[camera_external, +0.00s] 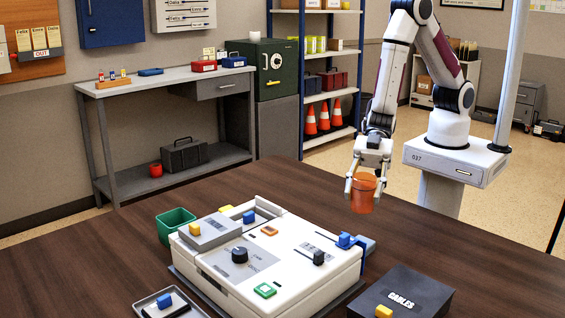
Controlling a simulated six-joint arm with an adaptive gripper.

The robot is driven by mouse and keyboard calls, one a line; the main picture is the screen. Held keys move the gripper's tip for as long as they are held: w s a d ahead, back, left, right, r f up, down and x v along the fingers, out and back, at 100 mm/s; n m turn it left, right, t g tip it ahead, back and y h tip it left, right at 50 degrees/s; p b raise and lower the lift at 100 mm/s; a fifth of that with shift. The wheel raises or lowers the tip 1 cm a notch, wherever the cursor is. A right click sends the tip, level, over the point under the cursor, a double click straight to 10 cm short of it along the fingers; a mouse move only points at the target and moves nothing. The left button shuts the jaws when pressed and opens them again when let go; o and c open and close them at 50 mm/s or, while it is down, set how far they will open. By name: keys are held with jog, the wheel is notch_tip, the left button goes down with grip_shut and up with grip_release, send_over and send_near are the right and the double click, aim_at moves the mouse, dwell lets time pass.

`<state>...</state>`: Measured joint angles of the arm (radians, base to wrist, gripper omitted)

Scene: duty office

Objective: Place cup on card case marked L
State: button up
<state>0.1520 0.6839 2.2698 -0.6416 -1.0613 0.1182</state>
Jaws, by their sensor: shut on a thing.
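My gripper (363,184) points down at the right of the table, with its two fingers on either side of an orange, slightly see-through cup (363,198). It is shut on the cup, which is upright. I cannot tell whether the cup's base touches the table or hangs a little above it. I can read no L mark on any case. A flat grey box (205,235) with a yellow piece lies on the left of the white console. A dark box (420,295) at the lower right reads CABLES and has a yellow piece on it.
The white console (325,270), with knobs, levers and blue pieces on top, stands left of and nearer than the cup. A green bin (176,226) is at its left, and a small tray (150,303) is at the front. The table (290,185) behind the console is clear.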

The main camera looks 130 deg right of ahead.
aim_at(362, 212)
jog(key=shift+a, duration=0.1)
jog(key=shift+f, duration=0.1)
dwell(0.3)
jog(key=shift+f, duration=2.75)
jog(key=shift+f, duration=0.15)
jog(key=shift+f, duration=1.95)
jog(key=shift+f, duration=0.1)
jog(key=o, duration=1)
jog(key=shift+o, duration=0.2)
